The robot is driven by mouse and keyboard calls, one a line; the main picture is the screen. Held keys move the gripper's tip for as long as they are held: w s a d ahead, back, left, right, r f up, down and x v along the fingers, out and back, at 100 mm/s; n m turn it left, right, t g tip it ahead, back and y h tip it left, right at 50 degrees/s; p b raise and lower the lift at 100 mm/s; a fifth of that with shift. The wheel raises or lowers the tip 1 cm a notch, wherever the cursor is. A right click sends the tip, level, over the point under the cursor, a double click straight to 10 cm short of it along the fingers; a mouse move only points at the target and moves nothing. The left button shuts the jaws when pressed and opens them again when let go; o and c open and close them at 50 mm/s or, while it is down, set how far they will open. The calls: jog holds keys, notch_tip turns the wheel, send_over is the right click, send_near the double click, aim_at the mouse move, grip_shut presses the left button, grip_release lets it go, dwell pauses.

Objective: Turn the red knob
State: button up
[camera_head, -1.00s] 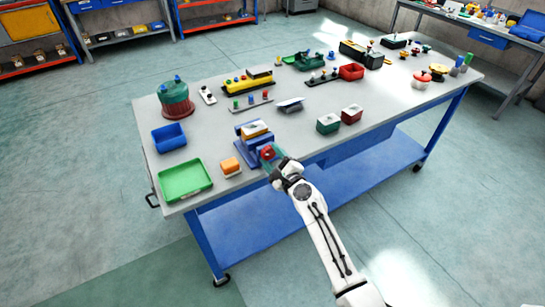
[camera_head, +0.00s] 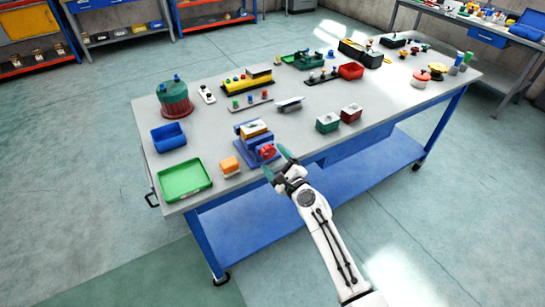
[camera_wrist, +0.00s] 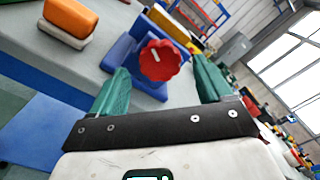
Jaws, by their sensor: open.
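The red knob (camera_head: 267,151) is on the front of a blue fixture (camera_head: 247,153) near the table's front edge. In the wrist view the knob (camera_wrist: 160,60) is round and lobed, with a short white mark on its face. My gripper (camera_head: 275,160) is open, its green fingers apart, just in front of the knob. In the wrist view the gripper's fingers (camera_wrist: 160,85) stand to the left and right of the knob, with gaps between, and do not touch it. The blue fixture also shows behind the knob in the wrist view (camera_wrist: 121,50).
An orange-and-white block (camera_head: 230,167) and a green tray (camera_head: 184,180) are left of the fixture. Green (camera_head: 327,123) and red (camera_head: 351,113) boxes stand to its right. The grey tabletop (camera_head: 215,135) has clear patches between parts.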

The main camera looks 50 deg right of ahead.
jog(key=v, duration=0.9)
jog(key=shift+b, duration=0.35)
jog(key=w+d+n+b, duration=0.1)
jog(key=w+n+b, duration=0.1)
jog(key=n, duration=0.5)
jog(key=w+d+n+b, duration=0.1)
jog(key=w+n+b, duration=0.1)
jog(key=w+n, duration=0.3)
jog(key=w+n+b, duration=0.2)
jog(key=w+n, duration=0.1)
jog(key=n, duration=0.7)
jog(key=shift+w+d+b, duration=0.25)
jog(key=shift+d+b, duration=0.15)
jog(key=c, duration=1)
